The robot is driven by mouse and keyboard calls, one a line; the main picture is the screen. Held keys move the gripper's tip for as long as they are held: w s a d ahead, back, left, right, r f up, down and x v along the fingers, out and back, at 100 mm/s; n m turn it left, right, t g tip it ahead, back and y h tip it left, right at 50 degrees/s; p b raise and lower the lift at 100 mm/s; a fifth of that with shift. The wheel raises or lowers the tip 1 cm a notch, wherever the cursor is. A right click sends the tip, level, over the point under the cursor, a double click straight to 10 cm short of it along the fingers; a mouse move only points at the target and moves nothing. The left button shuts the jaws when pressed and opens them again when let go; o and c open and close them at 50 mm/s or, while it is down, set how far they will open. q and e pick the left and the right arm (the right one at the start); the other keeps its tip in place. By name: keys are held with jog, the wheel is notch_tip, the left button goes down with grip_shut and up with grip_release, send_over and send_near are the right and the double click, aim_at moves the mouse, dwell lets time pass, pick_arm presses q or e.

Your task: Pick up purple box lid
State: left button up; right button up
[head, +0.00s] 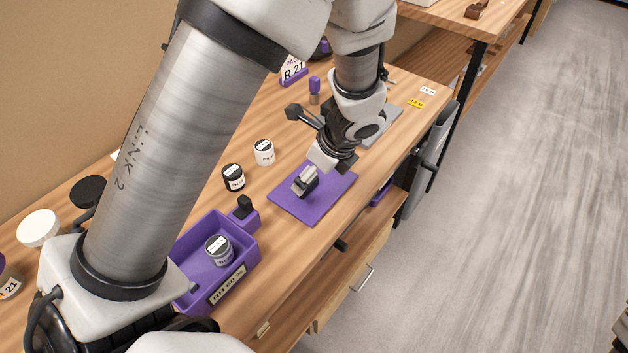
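The purple box lid (288,206) appears as a flat purple panel lying on the wooden bench, right of the open purple box (254,250). A small grey-and-black piece (306,182) shows over its middle; I cannot tell whether it is a handle or part of my gripper. My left gripper (320,168) points down over the lid's far part. Its fingers are small and partly hidden, so I cannot tell their opening or whether they touch the lid. My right gripper is not in view.
A jar (219,250) sits inside the box. A black jar (233,177) and a white jar (264,152) stand left of the lid. A small purple holder with a black top (244,208) is by the box. The bench edge is close on the right.

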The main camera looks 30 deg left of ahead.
aim_at(314, 183)
pick_arm(q)
jog(key=b+x, duration=0.1)
jog(key=x, duration=0.4)
jog(key=shift+d+b, duration=0.15)
jog(key=shift+b, duration=0.2)
jog(key=shift+w+f, duration=0.15)
jog(key=shift+f, duration=0.05)
jog(key=shift+r, duration=0.3)
jog(key=shift+c, duration=0.6)
jog(key=c, duration=1.1)
jog(key=shift+s, duration=0.25)
jog(key=shift+c, duration=0.2)
